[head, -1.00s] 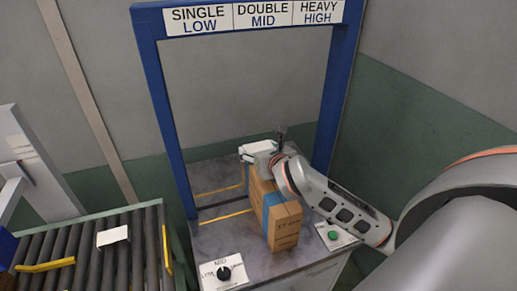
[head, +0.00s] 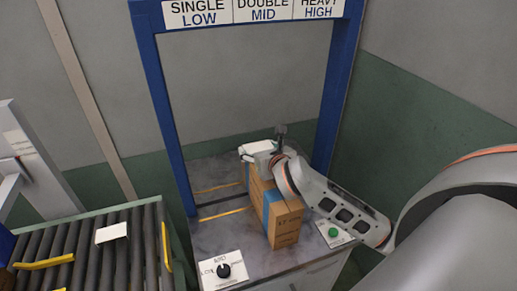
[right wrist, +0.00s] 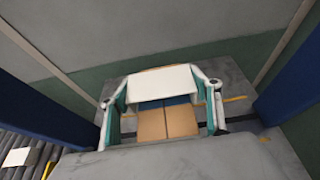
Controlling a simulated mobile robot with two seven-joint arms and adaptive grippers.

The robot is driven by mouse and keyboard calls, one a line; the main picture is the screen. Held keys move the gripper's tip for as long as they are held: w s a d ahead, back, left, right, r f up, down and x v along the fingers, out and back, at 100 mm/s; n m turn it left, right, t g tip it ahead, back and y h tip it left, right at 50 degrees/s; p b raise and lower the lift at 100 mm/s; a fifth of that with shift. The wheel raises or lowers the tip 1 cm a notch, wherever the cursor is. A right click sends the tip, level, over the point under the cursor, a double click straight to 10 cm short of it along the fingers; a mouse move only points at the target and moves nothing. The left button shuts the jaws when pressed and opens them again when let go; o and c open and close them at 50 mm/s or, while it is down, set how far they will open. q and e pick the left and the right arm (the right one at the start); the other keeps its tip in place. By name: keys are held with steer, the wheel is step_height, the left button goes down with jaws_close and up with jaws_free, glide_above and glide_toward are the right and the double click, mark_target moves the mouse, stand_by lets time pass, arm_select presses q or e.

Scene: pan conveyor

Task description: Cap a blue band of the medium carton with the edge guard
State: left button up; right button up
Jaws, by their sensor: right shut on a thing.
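The medium carton (head: 287,222) is a brown box on the grey table, with one blue band (head: 267,207) near its front end and blue also showing near its far end. My right gripper (head: 259,155) is over the far end of the carton, shut on the white edge guard (head: 254,147). In the right wrist view the edge guard (right wrist: 163,82) spans between the fingers above the carton top (right wrist: 166,123), and a blue band (right wrist: 178,101) shows just below its edge. I cannot tell whether the guard touches the carton. My left gripper is out of view.
A blue frame (head: 167,120) with a sign board stands around the table. A dial plate (head: 222,270) and a green button (head: 333,232) are at the table's front. A roller conveyor (head: 80,262) on the left carries a white piece (head: 112,233).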

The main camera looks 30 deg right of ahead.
steer(key=shift+f+b, duration=0.6)
steer(key=shift+f, duration=0.4)
steer(key=o, duration=0.8)
steer(key=shift+f, duration=0.1)
steer(key=shift+o, duration=0.2)
steer(key=shift+s, duration=0.1)
steer(key=shift+v, duration=3.75)
steer(key=shift+a, duration=0.15)
